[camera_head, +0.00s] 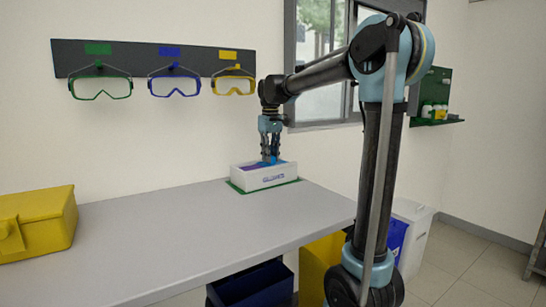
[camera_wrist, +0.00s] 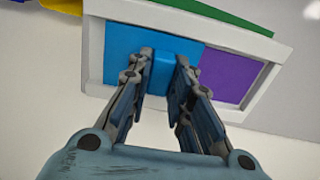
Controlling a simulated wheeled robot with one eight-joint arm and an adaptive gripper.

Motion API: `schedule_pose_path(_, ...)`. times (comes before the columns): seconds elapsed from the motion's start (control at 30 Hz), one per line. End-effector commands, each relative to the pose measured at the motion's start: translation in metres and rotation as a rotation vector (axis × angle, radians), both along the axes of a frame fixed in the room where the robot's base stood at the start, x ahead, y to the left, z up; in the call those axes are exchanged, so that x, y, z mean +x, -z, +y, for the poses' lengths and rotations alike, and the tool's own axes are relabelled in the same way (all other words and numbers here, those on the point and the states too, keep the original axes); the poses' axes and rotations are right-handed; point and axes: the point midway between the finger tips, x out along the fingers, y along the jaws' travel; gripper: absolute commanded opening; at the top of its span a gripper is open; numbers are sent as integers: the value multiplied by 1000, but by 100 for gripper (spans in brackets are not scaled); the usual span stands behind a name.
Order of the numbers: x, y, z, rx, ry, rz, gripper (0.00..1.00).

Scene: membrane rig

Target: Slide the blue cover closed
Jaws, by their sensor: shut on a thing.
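The blue cover (camera_wrist: 122,42) is a flat panel in a white box (camera_head: 262,180) on the table. In the wrist view it lies over the left part of the box opening. A purple surface (camera_wrist: 228,75) shows in the right part. A raised blue handle (camera_wrist: 164,72) stands up from the cover. My gripper (camera_wrist: 166,68) is shut on this handle, with one finger on each side. In the head view my gripper (camera_head: 270,155) points down into the box, and its fingers partly hide the cover.
The box stands on a green mat (camera_head: 237,187) at the table's (camera_head: 180,235) far right corner. A yellow case (camera_head: 38,222) sits at the left. Goggles hang on a wall rack (camera_head: 140,58) above. The table between case and box is clear.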

Motion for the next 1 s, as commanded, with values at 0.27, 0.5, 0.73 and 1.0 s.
schedule_pose_path(0.27,-32,0,43,1,-6,1,0)
schedule_pose_path(0.5,-53,0,70,0,-4,0,0)
schedule_pose_path(0.73,-58,0,76,0,-2,0,0)
schedule_pose_path(1.0,-58,0,76,0,-2,0,33)
